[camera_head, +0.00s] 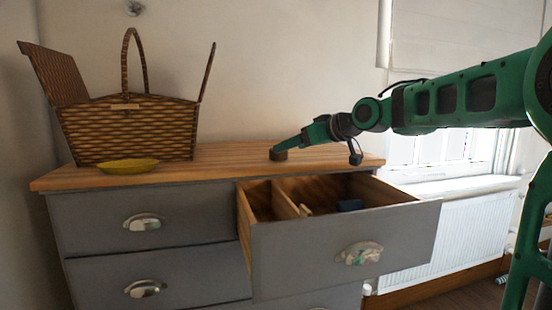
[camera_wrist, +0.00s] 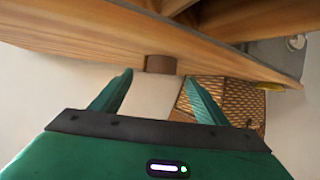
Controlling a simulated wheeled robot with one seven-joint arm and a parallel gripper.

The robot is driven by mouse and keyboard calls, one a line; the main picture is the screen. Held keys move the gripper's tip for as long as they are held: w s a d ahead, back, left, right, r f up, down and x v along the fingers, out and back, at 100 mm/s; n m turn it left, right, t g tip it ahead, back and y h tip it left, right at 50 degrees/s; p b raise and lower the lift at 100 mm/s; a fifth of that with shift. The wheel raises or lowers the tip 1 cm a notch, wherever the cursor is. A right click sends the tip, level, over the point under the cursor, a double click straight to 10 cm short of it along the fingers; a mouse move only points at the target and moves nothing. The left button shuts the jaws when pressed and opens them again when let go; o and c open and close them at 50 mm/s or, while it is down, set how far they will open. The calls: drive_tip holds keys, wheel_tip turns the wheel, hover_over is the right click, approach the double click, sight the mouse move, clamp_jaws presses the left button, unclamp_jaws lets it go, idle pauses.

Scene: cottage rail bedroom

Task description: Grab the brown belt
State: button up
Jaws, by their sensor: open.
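A small brown rolled shape, which looks like the belt (camera_head: 278,155), sits on the wooden dresser top (camera_head: 222,160) near its middle. In the wrist view the belt (camera_wrist: 160,64) shows just beyond the fingertips, roughly centred between them. My gripper (camera_head: 282,147) reaches in from the right, low over the dresser top, its tips close to the belt. In the wrist view my gripper (camera_wrist: 155,84) has its two green fingers spread with nothing between them. I cannot tell whether the tips touch the belt.
A wicker picnic basket (camera_head: 130,130) with raised lids stands at the left, with a yellow dish (camera_head: 128,166) in front. The top right drawer (camera_head: 340,245) is pulled out below my arm, holding a dark blue item (camera_head: 349,205). A wall rises behind the dresser.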

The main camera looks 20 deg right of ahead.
sight(282, 156)
drive_tip(key=shift+x, duration=2.75)
drive_tip(key=shift+s+a, duration=0.1)
drive_tip(key=shift+a, duration=0.1)
drive_tip(key=c, duration=1.2)
drive_tip(key=shift+c, duration=0.7)
drive_tip(key=shift+r, duration=0.1)
